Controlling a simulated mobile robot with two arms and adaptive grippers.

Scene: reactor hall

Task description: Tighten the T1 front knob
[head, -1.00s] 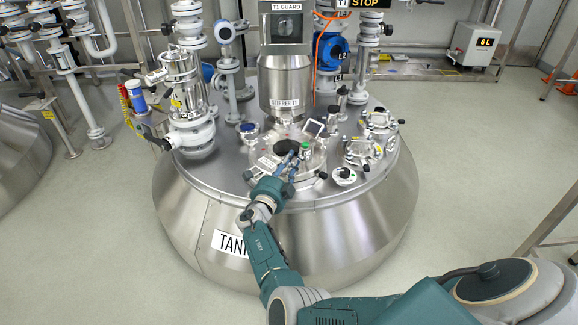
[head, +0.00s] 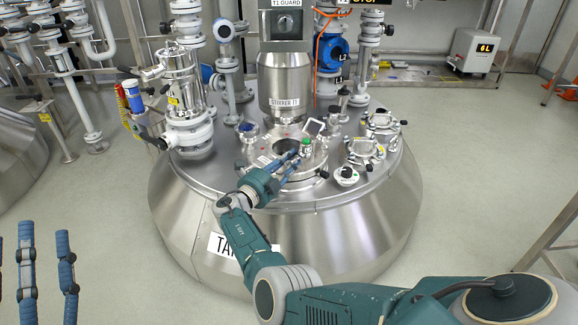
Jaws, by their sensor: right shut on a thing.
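The stainless tank T1 (head: 330,235) stands in the middle, with a round hatch (head: 262,157) with a dark opening on its top. My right gripper (head: 296,158) reaches in over the front of the hatch, its blue fingers pointing away from me. It is shut on a small part there, taken to be the T1 front knob; fingers and wrist hide it. A black side knob (head: 323,174) shows at the hatch's right. My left gripper (head: 46,238) is at the lower left, fingers up and apart, empty, away from the tank.
The stirrer column (head: 285,82) rises behind the hatch. A green-topped fitting (head: 307,143) stands close to the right fingertips. Valves and clamped ports (head: 362,150) crowd the right of the lid, and a white valve stack (head: 190,130) the left. The floor (head: 480,170) at right is mostly clear.

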